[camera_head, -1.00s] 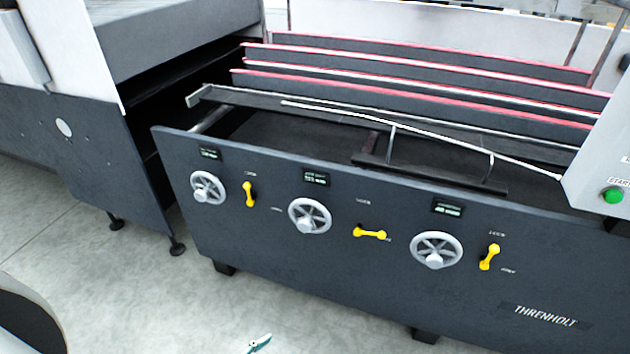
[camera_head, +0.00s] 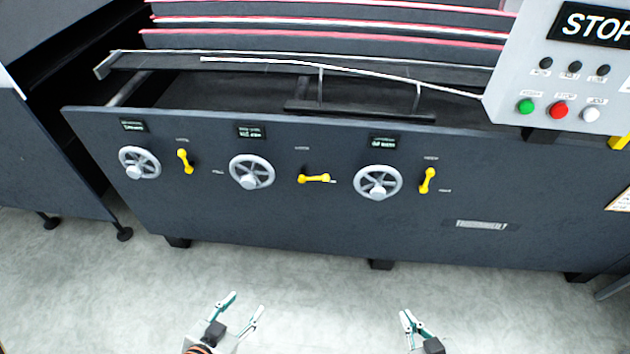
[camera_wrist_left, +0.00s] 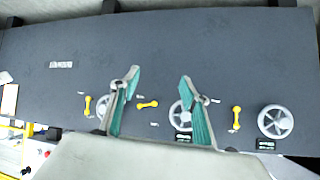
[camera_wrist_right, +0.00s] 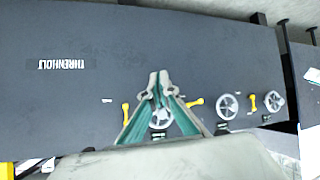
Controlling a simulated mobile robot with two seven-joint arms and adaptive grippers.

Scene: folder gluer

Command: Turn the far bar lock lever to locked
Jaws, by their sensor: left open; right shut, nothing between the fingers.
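Three yellow lock levers are on the dark front panel, each right of a handwheel. The left lever (camera_head: 185,161) and right lever (camera_head: 428,181) stand nearly upright; the middle lever (camera_head: 314,178) lies nearly horizontal. The lever labels are too blurred to read, so I cannot tell which belongs to the far bar. My left gripper (camera_head: 246,302) is open and empty, low in front of the panel and apart from it. My right gripper (camera_head: 407,315) is shut and empty, also apart from the panel. The wrist views show the levers inverted, including the middle lever (camera_wrist_left: 148,104) and right lever (camera_wrist_right: 126,113).
Handwheels (camera_head: 139,163), (camera_head: 251,172) and (camera_head: 378,183) sit beside the levers, with small displays above. A control box (camera_head: 560,75) with buttons overhangs at upper right. Red-edged bars (camera_head: 320,35) lie behind the panel. The floor (camera_head: 320,290) in front is clear.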

